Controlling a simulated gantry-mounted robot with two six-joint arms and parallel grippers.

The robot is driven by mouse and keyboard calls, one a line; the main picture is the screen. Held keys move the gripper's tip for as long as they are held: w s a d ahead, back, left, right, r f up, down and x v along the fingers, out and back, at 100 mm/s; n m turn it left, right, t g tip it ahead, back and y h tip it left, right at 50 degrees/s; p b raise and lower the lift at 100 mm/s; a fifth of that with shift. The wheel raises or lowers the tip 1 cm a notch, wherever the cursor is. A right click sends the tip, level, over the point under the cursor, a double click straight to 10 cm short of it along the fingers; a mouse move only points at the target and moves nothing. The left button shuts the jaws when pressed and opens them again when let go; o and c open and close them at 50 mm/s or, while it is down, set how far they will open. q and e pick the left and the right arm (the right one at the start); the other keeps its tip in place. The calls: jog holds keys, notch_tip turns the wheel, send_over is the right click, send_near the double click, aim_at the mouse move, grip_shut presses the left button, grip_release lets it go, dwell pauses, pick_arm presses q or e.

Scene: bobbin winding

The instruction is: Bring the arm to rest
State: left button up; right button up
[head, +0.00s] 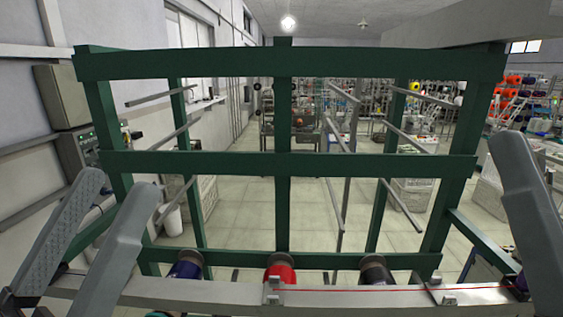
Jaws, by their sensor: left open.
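Two grey links of my left arm rise folded at the left of the head view. My left gripper (14,300) shows only in part as dark pieces at the lower left corner; it is open, and I see nothing held. It is well apart from the spools. A grey link of my right arm stands at the right edge; the right gripper is out of view. A blue spool (185,265), a red spool (280,269) and a dark spool (375,270) sit behind the grey rail (210,292). A red thread (370,290) runs along the rail to the right.
A green frame (280,163) with several grey rods stands in front of me. Small metal blocks (272,291) sit on the rail. A grey wall with a control box (63,97) is at left. Racks with coloured spools (512,85) stand far right. Open floor lies behind the frame.

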pick_arm(q)
jog(key=a+r+n+t+y+p, duration=0.1)
jog(key=a+r+y+p, duration=0.1)
jog(key=r+y+p, duration=0.2)
jog(key=s+a+r+n+t+y+p, duration=0.1)
jog(key=r+y+p, duration=0.3)
jog(key=r+p, duration=0.7)
notch_tip(320, 180, up, 4)
jog(key=shift+s+a+f+n+t, duration=0.1)
jog(key=shift+s+a+n+t, duration=0.25)
jog(key=shift+a, duration=0.45)
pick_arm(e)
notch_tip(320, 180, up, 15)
pick_arm(q)
jog(key=shift+w, duration=0.1)
